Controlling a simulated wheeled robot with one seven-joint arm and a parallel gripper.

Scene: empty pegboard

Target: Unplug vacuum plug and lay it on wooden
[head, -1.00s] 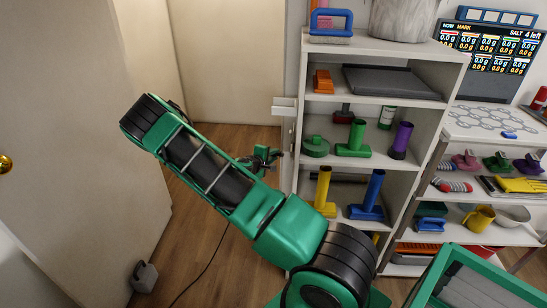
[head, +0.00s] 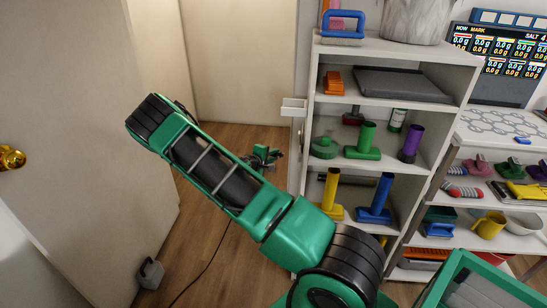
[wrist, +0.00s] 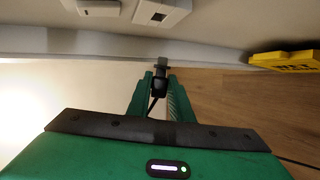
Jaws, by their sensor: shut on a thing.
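The black vacuum plug (wrist: 158,84) is between the green fingertips of my gripper (wrist: 158,92) in the wrist view. My gripper is shut on it, with a dark cord running back between the fingers. A white socket plate (wrist: 160,13) is on the wall ahead, and the plug appears apart from it. In the head view my gripper (head: 264,156) is small, low beside the shelf's left side; the plug cannot be made out there. The wooden floor (head: 200,235) shows below my arm, and also at right in the wrist view (wrist: 215,95).
A white shelf (head: 385,110) with coloured tools stands to the right of my gripper. A door with a brass knob (head: 12,158) is at left. A grey block (head: 150,273) and a dark cord (head: 205,268) are on the floor. A yellow sign (wrist: 287,61) is at right in the wrist view.

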